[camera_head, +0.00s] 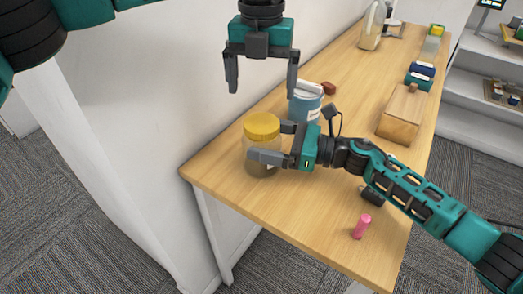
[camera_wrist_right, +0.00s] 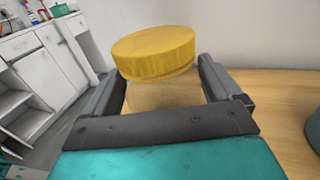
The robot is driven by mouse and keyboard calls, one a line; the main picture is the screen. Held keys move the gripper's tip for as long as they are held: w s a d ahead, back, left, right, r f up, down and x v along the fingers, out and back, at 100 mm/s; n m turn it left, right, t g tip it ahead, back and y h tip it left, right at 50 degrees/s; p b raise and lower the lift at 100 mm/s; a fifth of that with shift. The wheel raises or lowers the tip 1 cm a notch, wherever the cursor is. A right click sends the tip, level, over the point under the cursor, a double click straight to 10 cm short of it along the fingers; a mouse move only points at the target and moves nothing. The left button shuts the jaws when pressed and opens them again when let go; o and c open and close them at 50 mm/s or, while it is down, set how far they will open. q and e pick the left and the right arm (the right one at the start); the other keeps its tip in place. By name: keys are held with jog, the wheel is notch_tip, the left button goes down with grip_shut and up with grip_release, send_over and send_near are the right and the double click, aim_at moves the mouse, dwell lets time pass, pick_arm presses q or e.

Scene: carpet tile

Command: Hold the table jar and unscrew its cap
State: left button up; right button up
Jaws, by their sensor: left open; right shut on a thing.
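The jar (camera_head: 259,163) is a clear tan jar that stands upright near the left front corner of the table (camera_head: 229,189). Its yellow cap (camera_head: 262,125) sits on top, and the cap also shows in the right wrist view (camera_wrist_right: 154,53). My right gripper (camera_head: 268,141) is shut on the jar's body below the cap, one finger on each side. The near finger hides part of the jar. My left gripper (camera_head: 262,88) is open and empty, pointing down above the cap and apart from it.
A blue-labelled container (camera_head: 304,105) stands just behind the jar. A pink object (camera_head: 361,227) is near the front edge, and a wooden box (camera_head: 402,113) is at the right. A white wall (camera_head: 160,90) borders the table's left side.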

aim_at(262, 123)
jog(key=c, duration=0.4)
pick_arm(q)
jog(key=shift+m, duration=0.3)
pick_arm(e)
jog(key=shift+c, duration=0.9)
pick_arm(q)
jog(key=m, duration=0.2)
jog(key=shift+m, duration=0.3)
pick_arm(e)
jog(key=shift+c, duration=1)
pick_arm(q)
jog(key=m, duration=0.8)
jog(key=shift+m, duration=0.4)
jog(key=m, duration=0.3)
jog(key=shift+m, duration=0.4)
jog(key=m, duration=0.3)
jog(key=shift+m, duration=0.3)
jog(key=m, duration=1)
jog(key=shift+m, duration=0.4)
jog(key=m, duration=0.9)
jog(key=shift+m, duration=0.4)
jog(key=shift+f+m, duration=0.3)
notch_tip(262, 123, down, 7)
jog(key=shift+f, duration=0.2)
